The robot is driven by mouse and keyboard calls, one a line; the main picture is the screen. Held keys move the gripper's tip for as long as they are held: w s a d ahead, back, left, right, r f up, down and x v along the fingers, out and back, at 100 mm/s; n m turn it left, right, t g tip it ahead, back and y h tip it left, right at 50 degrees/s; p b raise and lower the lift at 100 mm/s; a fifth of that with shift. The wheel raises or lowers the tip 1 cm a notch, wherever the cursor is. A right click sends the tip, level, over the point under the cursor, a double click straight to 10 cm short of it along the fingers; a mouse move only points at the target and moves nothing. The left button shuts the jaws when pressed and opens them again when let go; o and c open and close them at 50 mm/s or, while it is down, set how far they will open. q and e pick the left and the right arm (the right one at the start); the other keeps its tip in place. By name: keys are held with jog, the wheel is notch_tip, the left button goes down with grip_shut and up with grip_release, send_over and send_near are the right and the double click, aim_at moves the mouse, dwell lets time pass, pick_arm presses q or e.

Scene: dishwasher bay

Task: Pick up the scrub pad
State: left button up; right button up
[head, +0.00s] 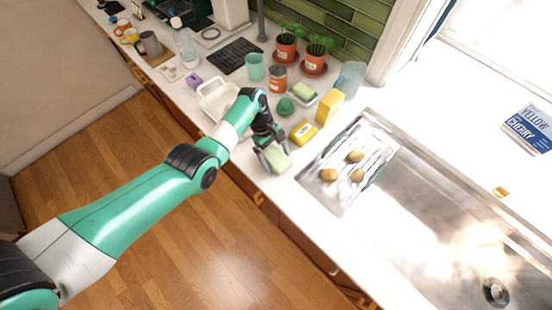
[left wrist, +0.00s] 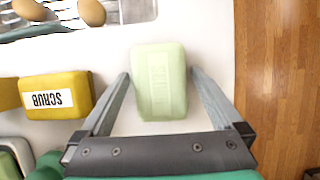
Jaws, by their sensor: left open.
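A yellow pad marked SCRUB (left wrist: 55,97) lies flat on the white counter in the left wrist view, left of my left gripper (left wrist: 160,73). In the head view, this yellow pad (head: 303,133) lies just to the upper right of the left gripper (head: 272,150). A pale green block (left wrist: 160,85) with faint raised lettering lies between the open fingers, with a narrow gap on each side. It also shows under the fingertips in the head view (head: 277,160), near the counter's front edge. My right gripper is not in view.
A white basin (head: 215,98) is at the left.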

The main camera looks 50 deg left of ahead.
aim_at(280, 161)
pick_arm(q)
jog(key=shift+f, duration=0.2)
jog(key=c, duration=1.4)
jog(key=shift+r, duration=0.6)
notch_tip(280, 161, up, 3)
jog(key=shift+r+p, duration=0.2)
jog(key=shift+p, duration=1)
jog(key=s+d+r+p, duration=0.6)
jog(key=p, duration=0.1)
jog(key=s+d+r+p, duration=0.3)
jog(key=s+d, duration=0.1)
